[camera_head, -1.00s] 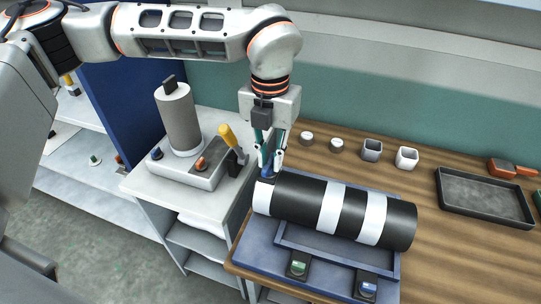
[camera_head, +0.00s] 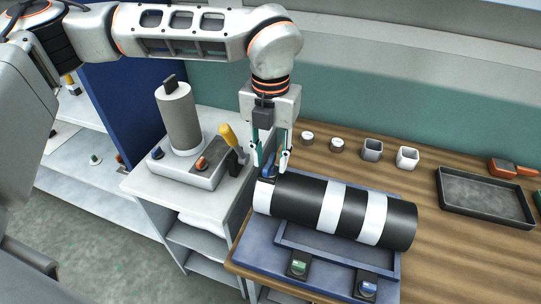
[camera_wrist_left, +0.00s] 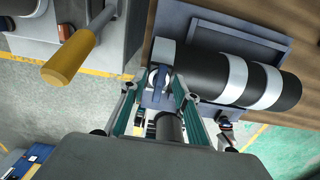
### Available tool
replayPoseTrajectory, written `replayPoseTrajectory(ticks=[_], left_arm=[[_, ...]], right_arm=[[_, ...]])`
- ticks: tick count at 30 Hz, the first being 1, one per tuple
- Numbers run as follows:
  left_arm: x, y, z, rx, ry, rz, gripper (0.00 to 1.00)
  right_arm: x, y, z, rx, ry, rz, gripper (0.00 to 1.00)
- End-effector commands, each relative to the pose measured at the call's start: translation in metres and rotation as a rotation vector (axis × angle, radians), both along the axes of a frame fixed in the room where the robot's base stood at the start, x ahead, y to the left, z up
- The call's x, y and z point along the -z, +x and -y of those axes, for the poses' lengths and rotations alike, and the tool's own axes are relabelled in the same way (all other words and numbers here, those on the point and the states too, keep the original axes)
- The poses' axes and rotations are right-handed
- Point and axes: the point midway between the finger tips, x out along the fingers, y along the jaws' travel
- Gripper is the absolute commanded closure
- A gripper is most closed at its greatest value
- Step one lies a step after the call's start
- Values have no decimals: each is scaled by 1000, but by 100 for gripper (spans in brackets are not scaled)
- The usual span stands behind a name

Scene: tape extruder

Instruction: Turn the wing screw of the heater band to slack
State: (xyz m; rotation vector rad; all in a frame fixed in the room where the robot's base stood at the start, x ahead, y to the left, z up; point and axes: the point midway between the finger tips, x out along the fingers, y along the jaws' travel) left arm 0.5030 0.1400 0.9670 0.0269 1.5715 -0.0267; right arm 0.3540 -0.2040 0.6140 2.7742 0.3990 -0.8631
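The black barrel (camera_head: 297,197) with white bands lies in the blue tray (camera_head: 255,252) on the bench. The heater band appears to be the white band (camera_head: 262,198) at its left end. A blue wing screw (camera_head: 268,171) sits on top of that end. My left gripper (camera_head: 270,167) points down over the wing screw, its fingers open on either side of it. In the left wrist view the blue screw (camera_wrist_left: 158,79) shows between the spread fingertips, with gaps to each side. My right gripper is not in view.
A grey machine with a yellow-handled lever (camera_head: 229,136) stands close on the left. Small round pieces and two cups (camera_head: 407,157) stand behind the barrel. A dark tray (camera_head: 485,190) lies at the right. Two small switches (camera_head: 298,266) are at the blue tray's front.

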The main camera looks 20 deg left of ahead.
Motion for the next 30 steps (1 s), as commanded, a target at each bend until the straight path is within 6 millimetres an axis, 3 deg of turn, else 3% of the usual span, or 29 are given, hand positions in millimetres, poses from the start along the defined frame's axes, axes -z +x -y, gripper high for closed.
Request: replayPoseTrajectory(ticks=[5,15,21,30], left_arm=[[-12,1,0,0,-1,3,70],[-78,1,0,-1,0,6,70],[-108,1,0,-1,1,2,70],[-120,0,0,-1,0,-1,70]], right_arm=[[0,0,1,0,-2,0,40],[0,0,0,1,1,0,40],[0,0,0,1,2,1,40],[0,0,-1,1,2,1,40]])
